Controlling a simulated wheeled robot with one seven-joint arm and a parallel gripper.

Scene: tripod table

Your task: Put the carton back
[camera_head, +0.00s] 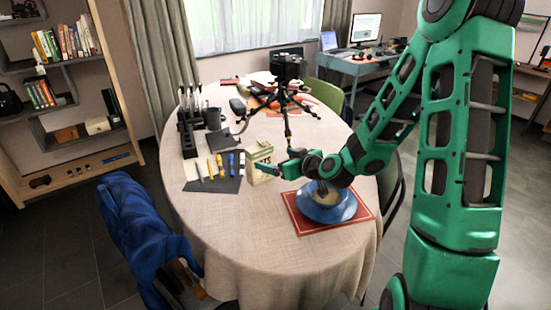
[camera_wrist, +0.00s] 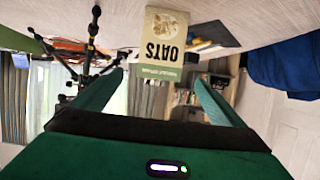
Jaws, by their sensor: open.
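The carton (camera_head: 261,162) is a pale green and cream box labelled OATS. It stands upright on the round table (camera_head: 240,240), near the middle. In the wrist view the carton (camera_wrist: 163,48) appears upside down, straight ahead between the fingers. My gripper (camera_head: 278,169) is open beside the carton, at its right in the head view. The wrist view shows the gripper's two green fingers (camera_wrist: 158,88) spread apart with the carton beyond or between their tips. I cannot tell whether either finger touches it. Part of the carton's right side is hidden by my gripper in the head view.
A blue bowl (camera_head: 322,212) on a red mat (camera_head: 301,225) sits under my wrist. A black tripod (camera_head: 287,112) stands behind the carton. Left of it lie a dark mat (camera_head: 229,185) with several tools and a black rack (camera_head: 188,140). The table's front left is clear.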

